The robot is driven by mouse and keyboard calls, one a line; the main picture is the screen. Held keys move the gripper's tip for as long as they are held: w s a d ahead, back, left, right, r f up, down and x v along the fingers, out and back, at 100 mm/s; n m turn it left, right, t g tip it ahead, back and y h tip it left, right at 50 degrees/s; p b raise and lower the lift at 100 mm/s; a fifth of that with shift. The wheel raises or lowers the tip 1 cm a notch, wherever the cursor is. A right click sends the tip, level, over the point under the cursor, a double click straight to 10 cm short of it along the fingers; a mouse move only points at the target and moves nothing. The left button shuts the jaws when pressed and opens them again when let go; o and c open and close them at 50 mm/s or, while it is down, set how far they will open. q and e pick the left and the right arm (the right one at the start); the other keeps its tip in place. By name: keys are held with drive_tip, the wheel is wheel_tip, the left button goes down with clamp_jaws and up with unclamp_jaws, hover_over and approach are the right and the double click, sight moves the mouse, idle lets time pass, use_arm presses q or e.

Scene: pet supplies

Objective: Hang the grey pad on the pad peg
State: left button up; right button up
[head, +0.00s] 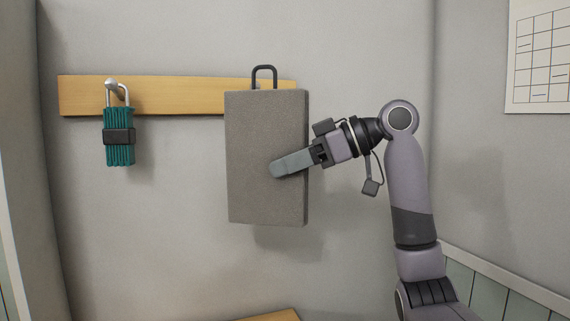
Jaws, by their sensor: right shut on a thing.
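The grey pad (255,135) is a thick upright slab with a dark loop (264,70) on its top edge. My right gripper (291,163) is shut on the pad's right side, with one finger lying across its front face. The pad is held upright in front of the right part of a wooden peg board (190,95). No peg shows through or beside the loop; a peg behind the pad would be hidden. I cannot tell whether the loop touches anything. My left gripper is not in view.
A teal corded bundle (119,150) with a dark band hangs from a metal peg (111,86) at the board's left. A grid chart (540,60) is on the right wall. A wooden edge (270,316) shows at the bottom. The wall between bundle and pad is clear.

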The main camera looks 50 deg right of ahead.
drive_tip(key=w+d+p, duration=0.5)
drive_tip(key=w, duration=0.4)
drive_tip(key=shift+w+f+p, duration=0.25)
drive_tip(key=shift+f+p, duration=0.05)
drive_tip(key=shift+w+d+f, duration=0.3)
drive_tip(key=shift+d+f, duration=0.05)
drive_tip(key=shift+w+d+f, duration=0.1)
drive_tip(key=shift+w+f, duration=0.15)
drive_tip(key=shift+f, duration=0.15)
clamp_jaws()
idle(0.6)
drive_tip(key=o, duration=1.1)
unclamp_jaws()
drive_tip(key=shift+o, duration=1)
drive_tip(key=shift+w+f, duration=0.1)
drive_tip(key=shift+w, duration=0.05)
